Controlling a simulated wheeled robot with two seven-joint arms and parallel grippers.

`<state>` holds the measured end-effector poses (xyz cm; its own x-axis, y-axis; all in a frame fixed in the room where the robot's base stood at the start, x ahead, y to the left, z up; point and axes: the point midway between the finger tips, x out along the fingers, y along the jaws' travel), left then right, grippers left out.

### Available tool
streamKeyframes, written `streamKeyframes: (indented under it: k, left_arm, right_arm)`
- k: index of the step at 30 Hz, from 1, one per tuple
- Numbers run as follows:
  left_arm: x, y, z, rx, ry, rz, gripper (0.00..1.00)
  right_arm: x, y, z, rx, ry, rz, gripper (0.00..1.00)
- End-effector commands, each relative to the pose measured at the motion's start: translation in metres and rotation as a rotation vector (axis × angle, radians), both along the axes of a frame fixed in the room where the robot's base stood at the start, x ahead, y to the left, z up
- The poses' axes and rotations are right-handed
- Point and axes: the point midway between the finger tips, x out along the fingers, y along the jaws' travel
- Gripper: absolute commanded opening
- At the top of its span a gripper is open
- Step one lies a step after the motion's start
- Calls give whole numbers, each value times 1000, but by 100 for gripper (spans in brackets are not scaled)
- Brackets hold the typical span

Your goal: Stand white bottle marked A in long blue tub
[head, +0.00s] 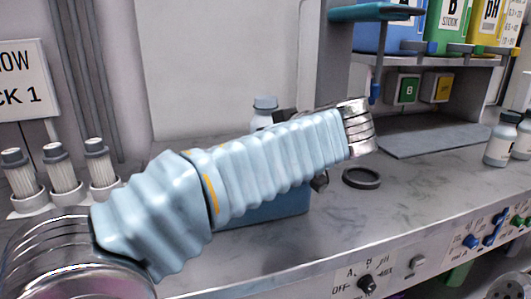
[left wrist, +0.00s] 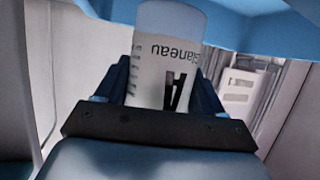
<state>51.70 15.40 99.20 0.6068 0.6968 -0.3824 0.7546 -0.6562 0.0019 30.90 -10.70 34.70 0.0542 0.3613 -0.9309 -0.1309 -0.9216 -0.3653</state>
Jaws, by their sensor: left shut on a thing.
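The white bottle marked A (left wrist: 160,70) is between the two fingers of my left gripper (left wrist: 158,78), which is shut on it. Its label and black A appear upside down in the left wrist view. In the head view a white bottle with a grey cap (head: 265,112) shows upright behind my left arm, its lower part hidden. The blue tub (head: 265,209) is on the bench, mostly hidden behind that arm. A blue surface, probably the tub, spans the top of the left wrist view. Whether the bottle touches the tub is hidden. My right gripper is not in view.
Several grey-capped white tubes (head: 62,170) stand in a holder at the left. A dark ring (head: 361,178) lies on the bench right of the tub. White bottles (head: 501,140) stand at the right edge. A shelf holds coloured containers (head: 450,25). Knobs line the bench front.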

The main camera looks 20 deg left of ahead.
Motion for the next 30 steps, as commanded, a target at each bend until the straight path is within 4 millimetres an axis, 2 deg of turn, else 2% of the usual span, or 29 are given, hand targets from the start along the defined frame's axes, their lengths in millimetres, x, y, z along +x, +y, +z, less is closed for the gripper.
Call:
streamKeyframes:
  k: [3, 6, 14, 30]
  left_arm:
    - [0, 0, -21, 3, 3, -1, 33]
    - [0, 1, -29, 2, 2, 1, 33]
    - [0, 0, -30, 0, 0, 1, 33]
    - [0, 0, -42, 0, 0, 0, 33]
  right_arm:
    - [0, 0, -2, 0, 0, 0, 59]
    - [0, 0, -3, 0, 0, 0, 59]
    - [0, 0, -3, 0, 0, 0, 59]
    - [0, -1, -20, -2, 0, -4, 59]
